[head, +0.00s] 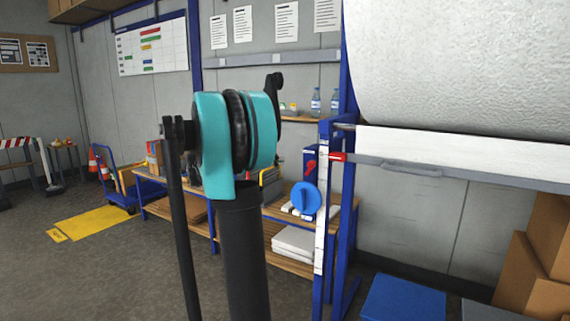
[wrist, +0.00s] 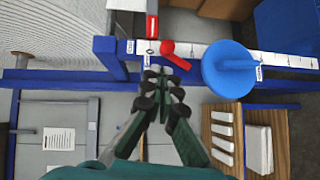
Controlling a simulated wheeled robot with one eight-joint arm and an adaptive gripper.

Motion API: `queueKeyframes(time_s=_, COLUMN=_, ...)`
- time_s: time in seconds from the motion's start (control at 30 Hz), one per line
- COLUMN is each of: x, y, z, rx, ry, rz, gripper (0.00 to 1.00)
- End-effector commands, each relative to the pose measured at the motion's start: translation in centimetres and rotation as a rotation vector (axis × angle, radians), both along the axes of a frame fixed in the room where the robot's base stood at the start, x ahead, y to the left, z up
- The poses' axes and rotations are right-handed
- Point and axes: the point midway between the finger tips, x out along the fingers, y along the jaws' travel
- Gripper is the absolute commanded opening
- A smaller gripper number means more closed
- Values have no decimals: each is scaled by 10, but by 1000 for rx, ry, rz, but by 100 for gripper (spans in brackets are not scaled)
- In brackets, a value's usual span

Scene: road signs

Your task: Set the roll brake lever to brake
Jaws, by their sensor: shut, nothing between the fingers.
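The roll brake lever appears to be the small red lever (wrist: 176,58) with a round red end, on a white upright strip (wrist: 195,51) of the blue frame. It also shows in the head view (head: 311,166). Small labels sit near it, too small to read. In the wrist view it slants away from its round end towards the blue dial (wrist: 225,72). My gripper (wrist: 158,76) is shut and empty, its fingertips just below the lever in the picture. I cannot tell whether they touch it. The fingers cannot be made out in the head view.
A large white roll (head: 455,65) hangs on the blue frame (head: 347,205), above a grey bar with a red end piece (head: 338,157). The blue dial projects beside the lever. A wooden shelf (head: 285,262) stands behind. Cardboard boxes (head: 540,260) stand at right.

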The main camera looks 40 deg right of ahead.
Motion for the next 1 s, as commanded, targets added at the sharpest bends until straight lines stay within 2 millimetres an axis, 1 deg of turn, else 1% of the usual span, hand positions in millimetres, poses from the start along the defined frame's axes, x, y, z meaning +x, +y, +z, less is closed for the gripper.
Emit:
queueKeyframes(time_s=0.03, x=3, y=10, z=2, rx=0, ry=0, rz=3, gripper=0)
queueKeyframes(time_s=0.2, x=11, y=37, z=9, rx=0, ry=1, rz=3, gripper=0)
queueKeyframes(time_s=0.3, x=14, y=48, z=12, rx=0, ry=1, rz=2, gripper=0)
queueKeyframes(time_s=0.4, x=16, y=55, z=13, rx=0, ry=1, rz=0, gripper=0)
queueKeyframes(time_s=0.53, x=16, y=59, z=14, rx=0, ry=1, rz=-1, gripper=0)
queueKeyframes(time_s=1.0, x=16, y=59, z=14, rx=0, ry=1, rz=-1, gripper=0)
